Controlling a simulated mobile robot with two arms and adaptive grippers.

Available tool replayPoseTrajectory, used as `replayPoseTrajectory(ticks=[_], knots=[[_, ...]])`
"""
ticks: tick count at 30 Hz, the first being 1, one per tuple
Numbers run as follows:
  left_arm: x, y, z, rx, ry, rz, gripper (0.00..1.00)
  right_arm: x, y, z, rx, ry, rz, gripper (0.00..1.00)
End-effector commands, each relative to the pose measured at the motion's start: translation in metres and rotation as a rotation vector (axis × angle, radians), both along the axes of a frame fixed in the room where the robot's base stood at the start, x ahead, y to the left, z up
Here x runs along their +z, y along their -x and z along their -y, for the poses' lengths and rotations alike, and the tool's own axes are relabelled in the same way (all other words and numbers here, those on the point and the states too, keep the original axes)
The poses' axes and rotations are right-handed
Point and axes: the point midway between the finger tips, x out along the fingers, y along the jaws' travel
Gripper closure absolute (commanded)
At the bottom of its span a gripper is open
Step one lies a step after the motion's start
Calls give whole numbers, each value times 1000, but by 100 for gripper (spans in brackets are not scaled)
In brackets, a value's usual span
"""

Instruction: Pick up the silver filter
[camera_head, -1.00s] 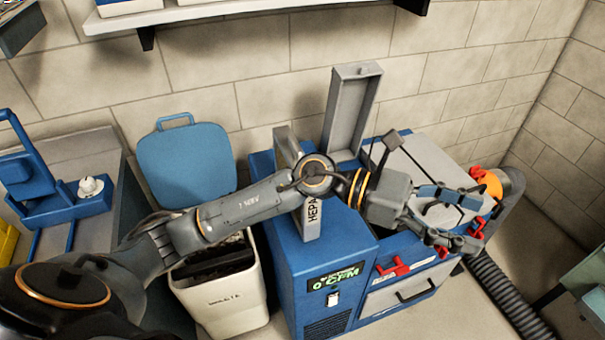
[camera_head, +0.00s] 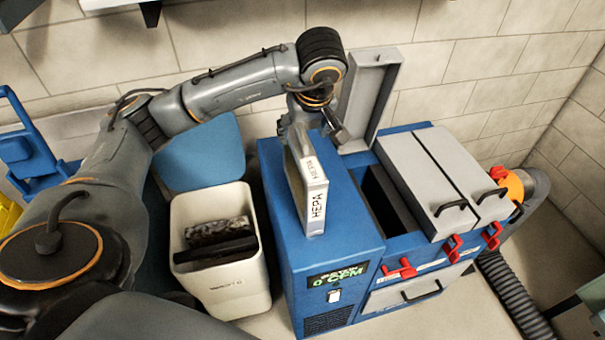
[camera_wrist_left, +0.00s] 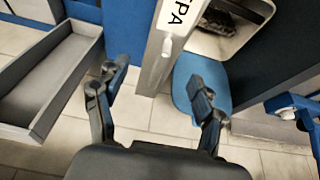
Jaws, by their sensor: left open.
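The silver filter (camera_head: 312,195), a flat upright panel labelled HEPA, stands on top of the blue machine (camera_head: 340,254). It also shows in the left wrist view (camera_wrist_left: 167,47), its labelled edge lying between the two fingers as seen from there. My left gripper (camera_head: 310,130) is at the far end of the filter, partly hidden by it. In the left wrist view the gripper (camera_wrist_left: 155,88) is open with its fingers spread. I cannot tell whether a finger touches the filter. My right gripper is not in view.
A raised grey lid (camera_head: 368,95) stands just right of my left gripper, beside an open slot (camera_head: 390,200) in the machine. Closed grey lids (camera_head: 430,180) lie farther right. A white bin (camera_head: 225,278) with dark panels inside stands left of the machine.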

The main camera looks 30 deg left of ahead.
Motion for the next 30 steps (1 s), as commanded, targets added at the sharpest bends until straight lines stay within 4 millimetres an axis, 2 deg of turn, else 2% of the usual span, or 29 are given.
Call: replayPoseTrajectory(ticks=[4,12,17,21,30], knots=[[-23,-6,-8,2,1,-2,31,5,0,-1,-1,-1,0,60],[-42,-11,-14,0,1,-1,31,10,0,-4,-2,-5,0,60],[-64,-16,-19,1,2,-4,31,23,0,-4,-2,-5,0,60],[-81,-21,-24,2,2,-1,31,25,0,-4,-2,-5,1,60],[-86,-23,-25,-1,3,3,33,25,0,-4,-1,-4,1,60]])
